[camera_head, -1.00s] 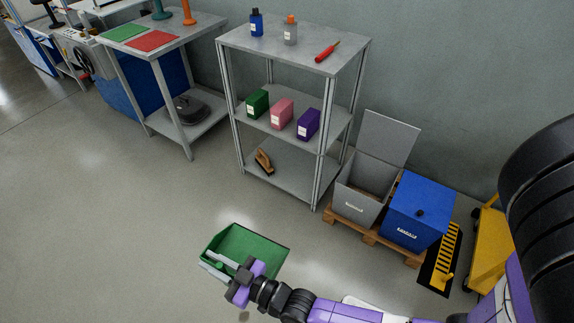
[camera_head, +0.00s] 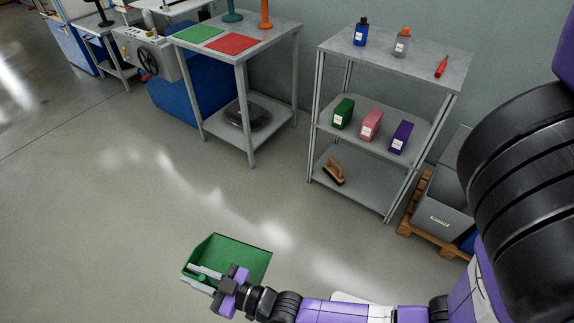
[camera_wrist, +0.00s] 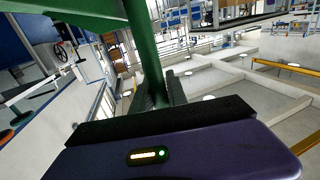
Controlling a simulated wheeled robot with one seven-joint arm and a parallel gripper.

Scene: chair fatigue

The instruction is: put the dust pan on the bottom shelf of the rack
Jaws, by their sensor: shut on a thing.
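The green dust pan (camera_head: 236,259) is held in front of me at the lower middle of the head view. My gripper (camera_head: 226,287) is shut on its handle. In the wrist view the green handle (camera_wrist: 143,45) runs between the jaws of my gripper (camera_wrist: 158,95), and part of the pan shows at the top. The grey metal rack (camera_head: 325,107) stands ahead and to the right of the pan, apart from it. Its bottom shelf (camera_head: 365,186) holds a brush (camera_head: 333,171) with a wooden handle at its left part; the right part of that shelf is bare.
The rack's middle shelf holds green, pink (camera_head: 371,124) and purple boxes; its top has two bottles and a red tool. A grey table (camera_head: 249,70) stands left of the rack. A grey bin (camera_head: 440,217) on a pallet stands at the right. The floor before the rack is clear.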

